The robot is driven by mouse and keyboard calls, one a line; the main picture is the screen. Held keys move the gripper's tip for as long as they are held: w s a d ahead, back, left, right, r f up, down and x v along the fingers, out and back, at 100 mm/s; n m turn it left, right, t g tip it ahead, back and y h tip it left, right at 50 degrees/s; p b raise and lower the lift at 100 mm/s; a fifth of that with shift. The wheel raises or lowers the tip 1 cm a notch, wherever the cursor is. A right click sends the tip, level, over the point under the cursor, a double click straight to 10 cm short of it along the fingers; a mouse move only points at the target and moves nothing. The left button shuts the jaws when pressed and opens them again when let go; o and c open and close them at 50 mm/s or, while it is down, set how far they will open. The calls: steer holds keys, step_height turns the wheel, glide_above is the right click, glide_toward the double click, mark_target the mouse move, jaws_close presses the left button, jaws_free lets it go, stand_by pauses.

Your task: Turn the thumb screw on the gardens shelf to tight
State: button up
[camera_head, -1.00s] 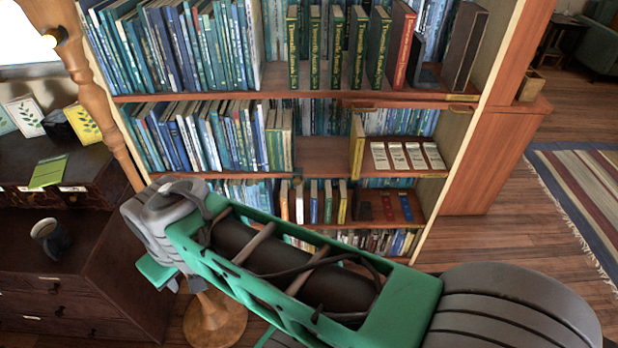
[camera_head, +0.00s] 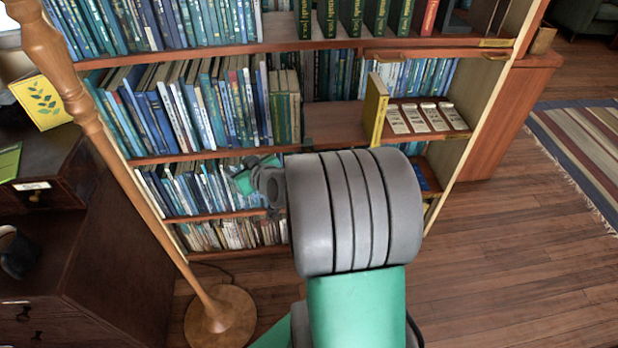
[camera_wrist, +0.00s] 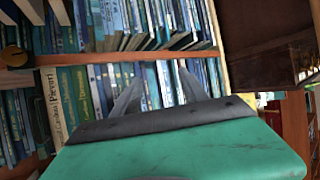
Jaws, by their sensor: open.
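A round brass-coloured piece (camera_wrist: 13,56) sits at the far left of the wrist view, at a shelf edge (camera_wrist: 150,56); I cannot tell whether it is the thumb screw. A small dark fitting (camera_head: 307,144) shows at a shelf edge in the head view, partly hidden by my arm. No shelf label is readable as gardens. My gripper (camera_wrist: 158,68) is open and empty, its two fingers pointing at the shelf edge and books. In the head view my arm hides most of the gripper.
The bookcase holds rows of blue and green books (camera_head: 200,105). A yellow book (camera_head: 375,108) stands beside several pale cards (camera_head: 415,118). A wooden lamp pole (camera_head: 140,190) stands left, near a dark cabinet (camera_head: 110,240). Wooden floor (camera_head: 500,240) is clear at the right.

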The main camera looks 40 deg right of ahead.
steer(key=s+d+f+m+t+h+b, duration=0.15)
steer(key=s+d+f+m+h, duration=0.3)
steer(key=d, duration=0.45)
steer(key=s+d+f+m+t+h+b, duration=0.1)
steer(key=s+d+f+m+h+b, duration=0.35)
steer(key=d, duration=0.45)
steer(key=w+d+n+h+p, duration=0.1)
steer(key=w+d+n+p, duration=0.1)
steer(key=w, duration=0.4)
steer(key=shift+w+d+f+p, duration=0.35)
steer(key=shift+d+p, duration=0.35)
steer(key=shift+d, duration=0.4)
steer(key=shift+c, duration=0.4)
jaws_close()
